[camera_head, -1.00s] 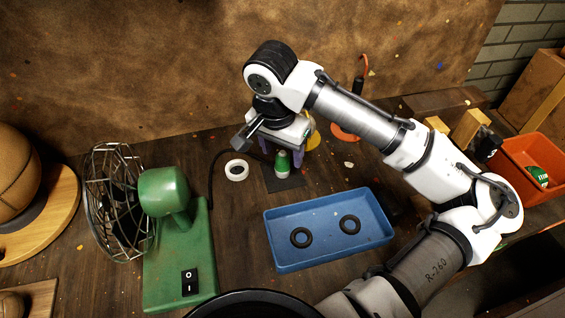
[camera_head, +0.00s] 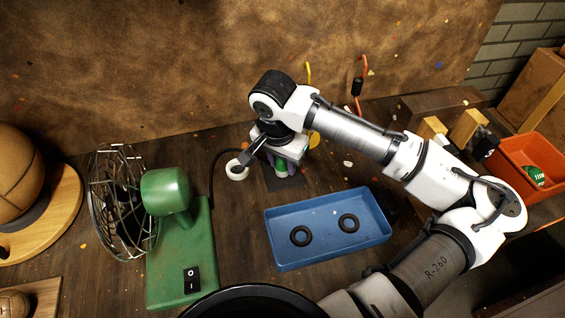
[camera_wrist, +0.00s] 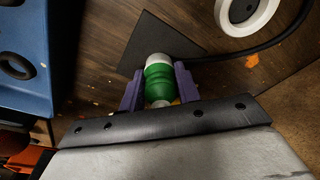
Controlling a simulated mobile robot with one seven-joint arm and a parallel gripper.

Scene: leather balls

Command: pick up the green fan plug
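The green fan plug (camera_wrist: 158,82), green with a white end, is between the two purple fingers of my gripper (camera_wrist: 160,86) in the wrist view. The fingers lie close along both its sides. I cannot tell whether they touch it or leave a thin gap. In the head view the green plug (camera_head: 282,168) is partly hidden by my gripper (camera_head: 289,167), which is low over the dark mat (camera_head: 290,184). A dark cable (camera_wrist: 235,52) runs close by the plug in the wrist view.
A white ring (camera_head: 237,170) lies left of my gripper. A blue tray (camera_head: 330,250) with two black rings is in front. The green fan (camera_head: 180,250) stands at left. An orange bin (camera_head: 530,165) and wooden blocks (camera_head: 466,127) are at right.

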